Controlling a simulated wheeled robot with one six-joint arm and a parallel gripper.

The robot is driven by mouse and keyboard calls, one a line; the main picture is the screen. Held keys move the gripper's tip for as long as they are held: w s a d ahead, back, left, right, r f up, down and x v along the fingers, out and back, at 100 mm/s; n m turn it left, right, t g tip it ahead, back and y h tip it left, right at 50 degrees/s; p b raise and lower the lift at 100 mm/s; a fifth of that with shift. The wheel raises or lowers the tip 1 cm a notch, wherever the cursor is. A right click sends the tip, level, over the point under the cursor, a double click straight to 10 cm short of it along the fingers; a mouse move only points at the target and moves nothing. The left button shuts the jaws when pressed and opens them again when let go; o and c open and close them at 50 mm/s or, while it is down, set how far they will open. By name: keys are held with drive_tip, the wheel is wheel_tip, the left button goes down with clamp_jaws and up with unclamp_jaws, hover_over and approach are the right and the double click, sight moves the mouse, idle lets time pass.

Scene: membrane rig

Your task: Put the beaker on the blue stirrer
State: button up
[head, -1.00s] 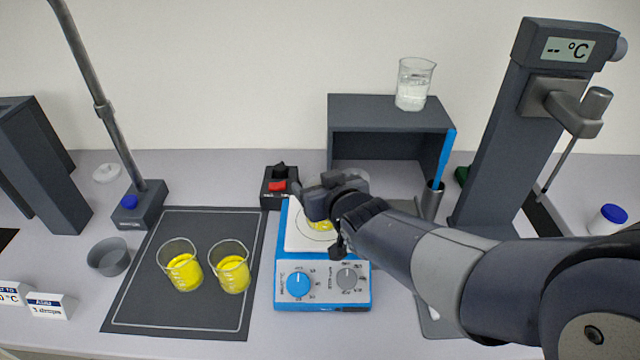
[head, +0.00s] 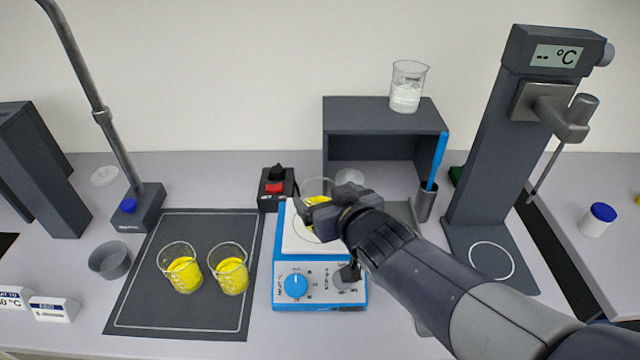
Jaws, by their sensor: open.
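The blue stirrer (head: 318,297) stands in the middle of the bench, with a white top plate and two knobs on its front. A glass beaker with yellow liquid (head: 316,188) shows at the stirrer's plate, partly hidden behind my gripper. My gripper (head: 312,212) is open, with its fingers at the near right side of this beaker. I cannot tell whether they touch the glass. Two more beakers with yellow liquid, a left one (head: 180,268) and a right one (head: 229,269), stand side by side on the dark mat. Another beaker with whitish contents (head: 407,88) stands on the grey shelf.
The dark mat (head: 150,312) lies left of the stirrer. A switch box (head: 275,188) is behind the stirrer. A holder (head: 425,203) with a blue rod stands right of it. A thermometer stand (head: 484,150) rises at right. A grey cup (head: 109,260) is at left.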

drive_tip(key=shift+p+v, duration=1.35)
drive_tip(key=shift+v, duration=1.4)
